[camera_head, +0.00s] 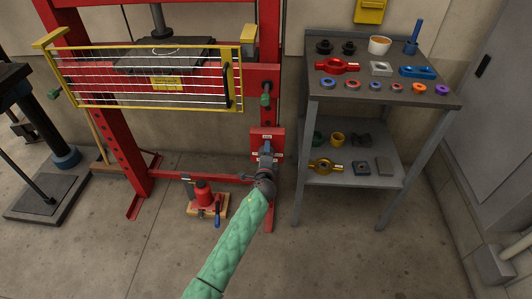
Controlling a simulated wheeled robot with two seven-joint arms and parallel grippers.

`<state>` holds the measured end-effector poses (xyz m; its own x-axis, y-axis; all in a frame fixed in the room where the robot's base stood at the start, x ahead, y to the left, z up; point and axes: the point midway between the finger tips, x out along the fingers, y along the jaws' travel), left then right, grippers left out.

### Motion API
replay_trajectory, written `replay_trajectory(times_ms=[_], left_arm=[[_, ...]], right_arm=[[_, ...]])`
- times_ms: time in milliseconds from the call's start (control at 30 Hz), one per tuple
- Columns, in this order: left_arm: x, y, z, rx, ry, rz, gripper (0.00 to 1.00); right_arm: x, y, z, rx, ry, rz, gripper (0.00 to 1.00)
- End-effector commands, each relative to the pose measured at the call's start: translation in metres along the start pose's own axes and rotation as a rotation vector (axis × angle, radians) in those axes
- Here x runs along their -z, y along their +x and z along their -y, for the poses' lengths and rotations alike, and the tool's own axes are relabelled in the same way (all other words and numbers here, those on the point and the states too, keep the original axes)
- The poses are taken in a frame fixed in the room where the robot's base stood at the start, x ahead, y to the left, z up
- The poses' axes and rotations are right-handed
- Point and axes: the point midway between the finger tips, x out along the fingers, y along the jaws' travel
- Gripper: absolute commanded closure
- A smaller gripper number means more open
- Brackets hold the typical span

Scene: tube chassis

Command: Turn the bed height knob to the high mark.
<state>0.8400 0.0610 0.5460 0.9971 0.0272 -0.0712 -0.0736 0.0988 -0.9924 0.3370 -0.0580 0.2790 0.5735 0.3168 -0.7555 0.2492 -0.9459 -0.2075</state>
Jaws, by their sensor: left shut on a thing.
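The red plate of the bed height knob (257,134) is fixed to the right upright of the red press, low down, with small pale marks around its face. My left gripper (266,152) is in front of this plate, at the end of the green-sleeved arm that rises from the bottom of the view. It is shut on the knob, which the gripper mostly hides. The knob's pointer and the mark it faces are too small and covered to tell. My right gripper is not in view.
A yellow-framed guard (150,107) spans the press above left. A grey shelf table (385,92) with rings and tools stands close on the right. The front floor is clear.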

Motion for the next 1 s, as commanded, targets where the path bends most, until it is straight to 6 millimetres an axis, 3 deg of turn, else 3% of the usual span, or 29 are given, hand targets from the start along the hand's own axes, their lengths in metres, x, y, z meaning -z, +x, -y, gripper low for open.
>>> replay_trajectory(times_ms=[400,900,933,1000], left_arm=[[0.0021,-0.0007,-0.0015,0.001,0.162,0.008,0.64],[0.0020,-0.0009,-0.0023,0.001,0.178,0.010,0.64],[0.0020,-0.0009,-0.0023,0.001,0.178,0.010,0.37],[0.0018,-0.0008,-0.0022,0.001,0.177,0.011,0.23]], right_arm=[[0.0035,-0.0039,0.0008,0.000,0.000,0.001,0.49],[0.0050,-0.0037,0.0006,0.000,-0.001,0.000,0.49],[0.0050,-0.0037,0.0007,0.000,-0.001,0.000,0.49],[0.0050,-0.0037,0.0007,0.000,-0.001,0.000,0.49]])
